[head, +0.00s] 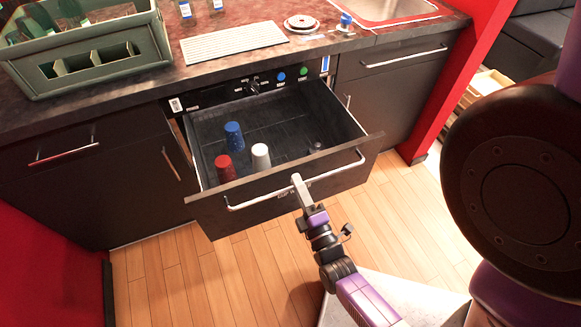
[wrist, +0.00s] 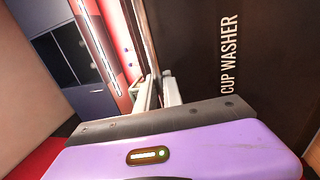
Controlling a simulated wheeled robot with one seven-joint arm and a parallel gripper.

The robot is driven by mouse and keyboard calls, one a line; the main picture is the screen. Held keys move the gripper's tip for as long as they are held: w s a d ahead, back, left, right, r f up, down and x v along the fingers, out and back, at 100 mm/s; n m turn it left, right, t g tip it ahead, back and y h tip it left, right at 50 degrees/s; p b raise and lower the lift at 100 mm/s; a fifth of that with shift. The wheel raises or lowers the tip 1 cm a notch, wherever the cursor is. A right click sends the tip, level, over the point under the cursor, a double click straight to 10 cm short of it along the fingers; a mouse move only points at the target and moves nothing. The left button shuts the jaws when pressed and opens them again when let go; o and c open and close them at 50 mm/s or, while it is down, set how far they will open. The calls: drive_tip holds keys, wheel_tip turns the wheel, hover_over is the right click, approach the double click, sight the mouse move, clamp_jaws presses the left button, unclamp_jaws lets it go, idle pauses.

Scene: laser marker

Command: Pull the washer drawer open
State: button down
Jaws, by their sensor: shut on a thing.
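The washer drawer (head: 330,185) is dark, with its front panel pulled out from the counter and its inside showing in the head view. A red cup (head: 224,167), a white cup (head: 261,157) and a blue cup (head: 234,136) stand inside it. Its silver bar handle (head: 255,202) runs along the front. My gripper (head: 297,180) is shut on this handle, right of its middle. In the wrist view, my gripper's fingers (wrist: 158,92) are close together beside the dark drawer front (wrist: 200,50), which bears the words "CUP WASHER". The exact grip on the bar is hard to see there.
A green crate (head: 105,72) with bottles, a ribbed white mat (head: 234,43), a round white-and-red dish (head: 300,22) and a sink (head: 390,8) are on the counter. Closed cabinets (head: 390,90) flank the drawer. Wooden floor (head: 190,275) lies clear in front.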

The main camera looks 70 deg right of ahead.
drive_tip(key=shift+r+v, duration=0.2)
drive_tip(key=shift+v, duration=0.95)
drive_tip(key=shift+w+a, duration=0.1)
drive_tip(key=c, duration=1.5)
unclamp_jaws()
drive_tip(key=b+v, duration=0.1)
drive_tip(key=v, duration=0.6)
drive_tip(key=shift+s+a+f, duration=0.15)
drive_tip(key=shift+s+a, duration=0.05)
drive_tip(key=shift+s, duration=0.15)
